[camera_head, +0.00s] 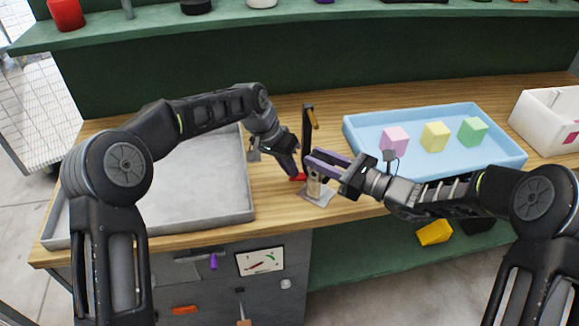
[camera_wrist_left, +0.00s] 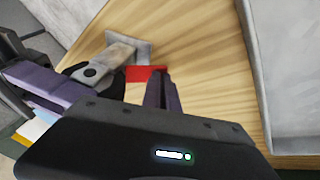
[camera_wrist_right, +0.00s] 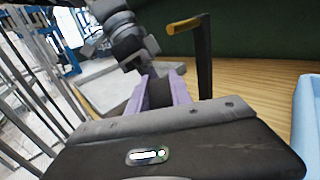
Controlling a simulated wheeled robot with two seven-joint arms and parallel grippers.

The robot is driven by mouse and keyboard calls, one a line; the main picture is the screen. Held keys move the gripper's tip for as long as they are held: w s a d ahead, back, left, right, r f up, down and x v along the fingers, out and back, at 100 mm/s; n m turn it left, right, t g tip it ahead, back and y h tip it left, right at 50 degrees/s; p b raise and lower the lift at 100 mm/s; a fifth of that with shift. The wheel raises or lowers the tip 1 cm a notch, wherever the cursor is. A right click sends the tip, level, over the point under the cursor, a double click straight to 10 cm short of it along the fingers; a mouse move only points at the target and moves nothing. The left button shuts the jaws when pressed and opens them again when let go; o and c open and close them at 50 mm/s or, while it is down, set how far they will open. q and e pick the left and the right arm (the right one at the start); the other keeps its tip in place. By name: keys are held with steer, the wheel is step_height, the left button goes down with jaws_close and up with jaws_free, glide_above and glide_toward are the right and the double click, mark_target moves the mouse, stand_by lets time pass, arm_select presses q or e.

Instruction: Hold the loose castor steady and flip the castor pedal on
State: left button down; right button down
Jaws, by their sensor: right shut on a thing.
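The castor stands near the table's front edge, its grey metal plate (camera_head: 317,197) on the wood. Its bracket (camera_wrist_left: 116,56) and black wheel (camera_wrist_left: 108,82) show in the left wrist view. The red pedal (camera_wrist_left: 146,73) sticks out at its side and also shows in the head view (camera_head: 298,177). My right gripper (camera_head: 318,165) is shut on the castor's wheel, with a purple finger on either side of it in the right wrist view (camera_wrist_right: 160,92). My left gripper (camera_wrist_left: 163,88) is shut and empty, its tips close beside the pedal. I cannot tell whether they touch it.
A black post with an orange handle (camera_head: 308,125) stands just behind the castor. A grey tray (camera_head: 190,222) lies to the left. A blue tray (camera_head: 505,158) with pink, yellow and green blocks lies to the right, with a white bin (camera_head: 535,125) beyond it.

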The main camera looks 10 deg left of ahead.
arm_select(q)
steer(key=shift+s+r, duration=0.15)
steer(key=shift+r, duration=0.25)
steer(key=shift+r, duration=0.2)
steer(key=shift+w+a+r, duration=0.15)
steer(key=shift+w+r, duration=0.05)
steer(key=w+a+v, duration=0.1)
steer(key=w+v, duration=0.1)
steer(key=v, duration=1)
steer(key=shift+s+a+r, duration=0.2)
steer(key=shift+s+r, duration=0.05)
steer(key=shift+r, duration=0.1)
arm_select(e)
steer(key=c, duration=1.1)
jaws_free()
